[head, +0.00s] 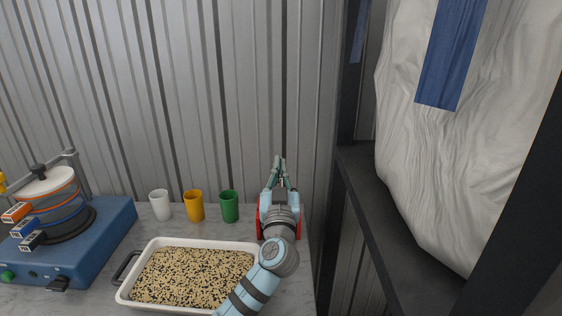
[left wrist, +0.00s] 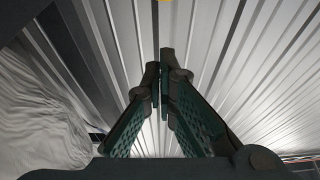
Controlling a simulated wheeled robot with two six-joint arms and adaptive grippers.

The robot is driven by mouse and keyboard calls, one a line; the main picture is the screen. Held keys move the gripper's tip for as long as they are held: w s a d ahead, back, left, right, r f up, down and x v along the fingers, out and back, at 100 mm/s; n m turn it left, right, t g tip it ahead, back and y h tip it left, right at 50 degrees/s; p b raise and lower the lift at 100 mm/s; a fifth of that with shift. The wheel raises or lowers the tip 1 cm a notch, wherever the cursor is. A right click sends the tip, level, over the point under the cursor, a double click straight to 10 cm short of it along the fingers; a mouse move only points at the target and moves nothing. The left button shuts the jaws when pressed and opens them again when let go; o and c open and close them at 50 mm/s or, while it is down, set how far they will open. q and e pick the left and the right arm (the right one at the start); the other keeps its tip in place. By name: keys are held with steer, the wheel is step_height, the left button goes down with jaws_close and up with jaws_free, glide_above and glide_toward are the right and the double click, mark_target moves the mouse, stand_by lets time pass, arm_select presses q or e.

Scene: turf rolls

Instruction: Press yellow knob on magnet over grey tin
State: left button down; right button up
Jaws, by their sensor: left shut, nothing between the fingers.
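My left gripper (head: 279,160) points up in front of the corrugated wall at the right end of the counter. It is shut and empty; its green fingers also meet in the left wrist view (left wrist: 163,80). A yellow piece (head: 2,184) is cut off at the left edge of the head view, beside the pot, far from this gripper. I cannot tell if it is the magnet's knob. A small yellow spot (left wrist: 164,1) shows at the top edge of the left wrist view. No magnet or grey tin can be made out. My right gripper is not in view.
A white tray (head: 151,242) of pale and dark grains lies in front of white (head: 160,205), yellow (head: 194,206) and green (head: 229,206) cups. A blue stove (head: 106,232) with a pot (head: 52,199) stands left. A dark shelf (head: 385,220) with a white sack (head: 460,150) stands right.

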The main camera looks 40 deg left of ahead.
arm_select(q)
steer(key=r+x, duration=0.1)
steer(key=x, duration=0.6)
step_height(320, 180, down, 5)
steer(key=shift+s+r, duration=0.15)
